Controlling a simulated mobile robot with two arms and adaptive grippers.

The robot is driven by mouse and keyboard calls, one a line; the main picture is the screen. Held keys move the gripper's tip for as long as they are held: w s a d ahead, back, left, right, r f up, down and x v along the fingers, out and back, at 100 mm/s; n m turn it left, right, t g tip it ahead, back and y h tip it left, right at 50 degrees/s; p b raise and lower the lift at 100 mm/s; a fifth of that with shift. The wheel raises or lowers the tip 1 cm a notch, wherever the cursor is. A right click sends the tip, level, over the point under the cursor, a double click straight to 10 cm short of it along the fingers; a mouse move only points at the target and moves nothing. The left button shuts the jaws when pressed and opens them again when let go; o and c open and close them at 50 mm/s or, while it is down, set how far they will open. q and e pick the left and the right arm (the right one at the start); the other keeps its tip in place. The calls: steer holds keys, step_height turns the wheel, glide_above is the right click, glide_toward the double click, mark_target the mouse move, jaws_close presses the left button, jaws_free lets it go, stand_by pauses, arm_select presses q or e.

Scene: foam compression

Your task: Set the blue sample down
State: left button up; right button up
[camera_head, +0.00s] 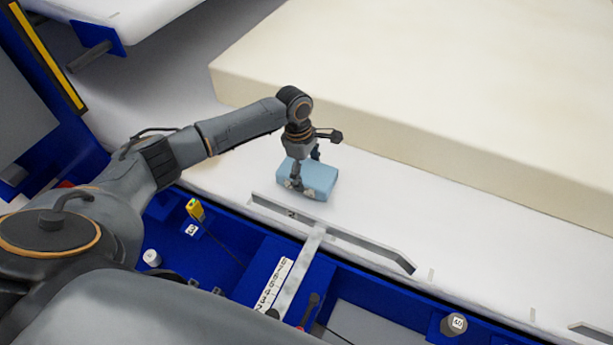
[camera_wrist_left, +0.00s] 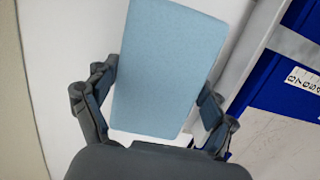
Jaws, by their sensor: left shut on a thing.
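The blue sample (camera_head: 318,177) is a light blue foam block at the white surface (camera_head: 370,190), beside a grey metal rail. My left gripper (camera_head: 304,178) reaches down over it from above, with its fingers on either side, and is shut on it. In the left wrist view the sample (camera_wrist_left: 168,70) fills the middle between the two fingers of my left gripper (camera_wrist_left: 155,105). I cannot tell whether its underside touches the white surface. My right gripper is not in view.
A large cream foam slab (camera_head: 420,80) lies behind the gripper. The grey metal rail (camera_head: 335,232) runs along the front of the white surface. In front is a blue tray (camera_head: 225,255) with a yellow item (camera_head: 196,209), a scale strip (camera_head: 275,285) and a cylinder (camera_head: 453,324).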

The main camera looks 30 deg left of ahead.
arm_select(q)
steer(key=shift+a+f, duration=0.1)
steer(key=shift+f, duration=1.25)
steer(key=o, duration=0.7)
steer(key=shift+f, duration=0.1)
steer(key=r, duration=0.4)
steer(key=a+r, duration=0.1)
steer(key=r, duration=0.7)
steer(key=shift+s+a+r, duration=0.1)
steer(key=shift+a, duration=0.3)
